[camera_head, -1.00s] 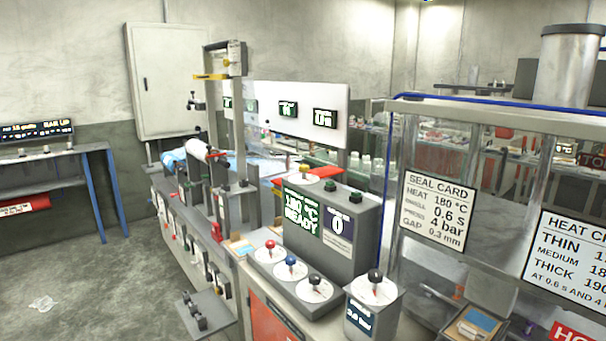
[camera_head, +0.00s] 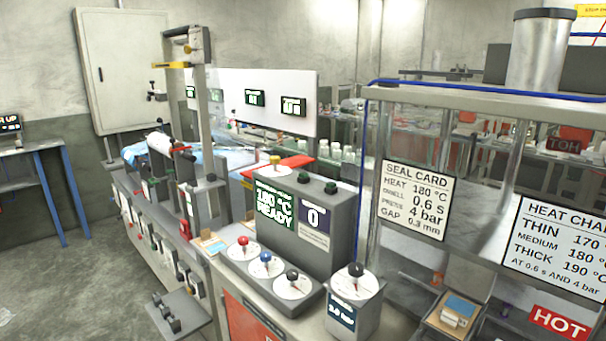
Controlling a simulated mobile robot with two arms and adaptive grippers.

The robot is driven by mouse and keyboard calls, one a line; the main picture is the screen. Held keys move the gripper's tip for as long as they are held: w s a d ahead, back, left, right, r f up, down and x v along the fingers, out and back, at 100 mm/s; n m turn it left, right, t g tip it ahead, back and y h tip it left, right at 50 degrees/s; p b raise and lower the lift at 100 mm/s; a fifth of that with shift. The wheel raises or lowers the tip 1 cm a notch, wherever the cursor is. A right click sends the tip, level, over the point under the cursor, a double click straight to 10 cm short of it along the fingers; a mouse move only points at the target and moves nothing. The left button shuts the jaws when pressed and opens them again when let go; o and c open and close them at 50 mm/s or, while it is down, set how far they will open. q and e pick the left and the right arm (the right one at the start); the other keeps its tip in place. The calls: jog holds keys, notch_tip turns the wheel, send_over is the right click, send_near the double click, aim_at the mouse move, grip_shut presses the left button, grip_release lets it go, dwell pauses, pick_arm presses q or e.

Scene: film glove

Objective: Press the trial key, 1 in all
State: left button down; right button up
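A grey control box (camera_head: 345,226) stands on the bench in the middle of the view. Its green display (camera_head: 273,205) reads 180 °C READY, and a smaller counter display (camera_head: 314,218) reads 0. On its top are two dark green buttons, one at the left (camera_head: 304,178) and one at the right (camera_head: 331,187). No label that I can read marks either as the trial key. Neither of my grippers is in view.
Red (camera_head: 243,241), blue (camera_head: 266,258) and black (camera_head: 293,274) dial knobs sit in front of the box. A separate black-knob dial (camera_head: 355,270) stands to their right. A clear-walled press frame with a seal card (camera_head: 416,200) and HOT sign (camera_head: 560,322) fills the right.

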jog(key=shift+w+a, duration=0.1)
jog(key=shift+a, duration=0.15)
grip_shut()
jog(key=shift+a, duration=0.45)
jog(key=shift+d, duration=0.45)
